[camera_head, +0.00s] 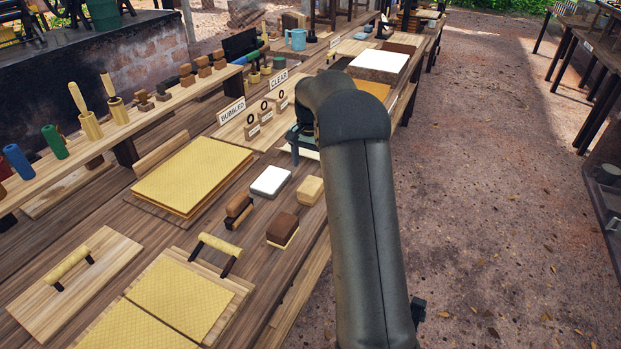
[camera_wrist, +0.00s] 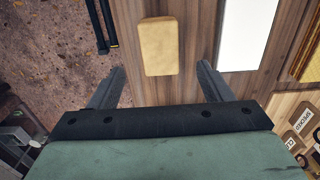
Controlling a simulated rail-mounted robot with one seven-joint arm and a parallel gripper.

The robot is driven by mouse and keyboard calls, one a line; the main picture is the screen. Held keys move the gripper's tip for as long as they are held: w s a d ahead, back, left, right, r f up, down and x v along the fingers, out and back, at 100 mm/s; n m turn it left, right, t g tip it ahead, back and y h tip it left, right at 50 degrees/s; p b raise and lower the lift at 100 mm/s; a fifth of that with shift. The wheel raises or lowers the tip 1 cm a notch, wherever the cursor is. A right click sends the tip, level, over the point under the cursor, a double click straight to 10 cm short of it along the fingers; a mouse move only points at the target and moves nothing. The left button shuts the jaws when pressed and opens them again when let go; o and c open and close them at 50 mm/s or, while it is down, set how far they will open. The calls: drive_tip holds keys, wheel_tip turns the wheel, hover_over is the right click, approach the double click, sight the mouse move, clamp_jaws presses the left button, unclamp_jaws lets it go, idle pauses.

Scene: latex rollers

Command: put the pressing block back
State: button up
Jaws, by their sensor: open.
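A plain tan block (camera_head: 309,190) lies on the wooden bench near its right edge. It looks like the pressing block, though no label confirms this. In the wrist view the tan block (camera_wrist: 162,46) shows ahead, between the lines of my two fingers. My gripper (camera_wrist: 161,70) is open and empty, with a finger on each side and nothing between them. In the head view my arm hides most of my gripper (camera_head: 299,146), beyond the tan block.
A white slab (camera_head: 270,181) lies beside the tan block. A brown handled block (camera_head: 238,210) and a brown-topped block (camera_head: 283,229) are nearer. Yellow sheets (camera_head: 195,172) are stacked to the left. Signs (camera_head: 231,110) and small wooden stands are behind.

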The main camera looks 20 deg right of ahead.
drive_tip(key=s+a+r+n, duration=0.35)
drive_tip(key=s+a, duration=0.25)
drive_tip(key=s, duration=0.3)
drive_tip(key=s+a+r+n, duration=0.2)
drive_tip(key=s+a+r, duration=0.2)
drive_tip(key=s+a, duration=0.4)
drive_tip(key=s+a+f+n, duration=0.2)
drive_tip(key=s, duration=0.8)
drive_tip(key=s+a+f+n, duration=0.2)
drive_tip(key=s+n, duration=0.1)
drive_tip(key=s, duration=0.7)
drive_tip(key=shift+s+a+f+t, duration=0.2)
drive_tip(key=shift+f+t, duration=0.1)
drive_tip(key=shift+f, duration=0.1)
